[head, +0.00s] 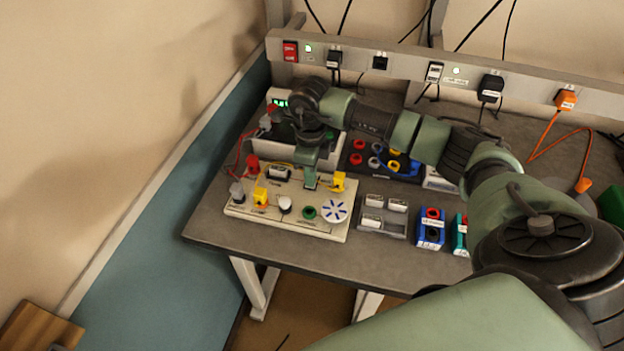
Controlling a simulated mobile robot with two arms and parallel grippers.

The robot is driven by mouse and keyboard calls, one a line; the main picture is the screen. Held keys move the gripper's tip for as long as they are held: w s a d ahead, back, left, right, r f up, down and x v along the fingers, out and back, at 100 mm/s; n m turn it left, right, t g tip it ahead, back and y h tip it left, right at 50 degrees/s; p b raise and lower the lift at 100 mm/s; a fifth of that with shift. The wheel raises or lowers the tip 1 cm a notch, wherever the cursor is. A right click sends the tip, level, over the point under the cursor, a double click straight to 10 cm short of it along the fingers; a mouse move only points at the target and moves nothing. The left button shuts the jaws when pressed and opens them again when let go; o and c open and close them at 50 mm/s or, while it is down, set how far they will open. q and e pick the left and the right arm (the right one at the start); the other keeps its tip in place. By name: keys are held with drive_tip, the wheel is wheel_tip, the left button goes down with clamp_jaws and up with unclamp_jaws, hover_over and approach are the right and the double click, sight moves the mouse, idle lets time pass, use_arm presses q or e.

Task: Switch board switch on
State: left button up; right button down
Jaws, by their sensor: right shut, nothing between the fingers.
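A cream circuit board (239,211) lies on the left end of the workbench. It carries a black labelled part (279,173), a white round-topped part (285,205), a green round part (309,213) and a disc with blue marks (334,211). I cannot tell for sure which part is the board switch, or its position. My right gripper (311,184) points down over the back right of the board, left of a yellow plug (339,181). It is shut and empty. I cannot tell whether its tips touch the board. My left gripper is out of view.
A power supply (330,150) stands behind the board, partly hidden by my right arm. A grey tray (382,228) and a blue block (431,228) stand to the right. A socket rail (400,66) runs along the back. The front bench strip is clear.

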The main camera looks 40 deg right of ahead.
wheel_tip(320, 180, up, 7)
drive_tip(key=p, duration=0.3)
drive_tip(key=shift+p, duration=0.4)
drive_tip(key=shift+f, duration=0.15)
idle(0.3)
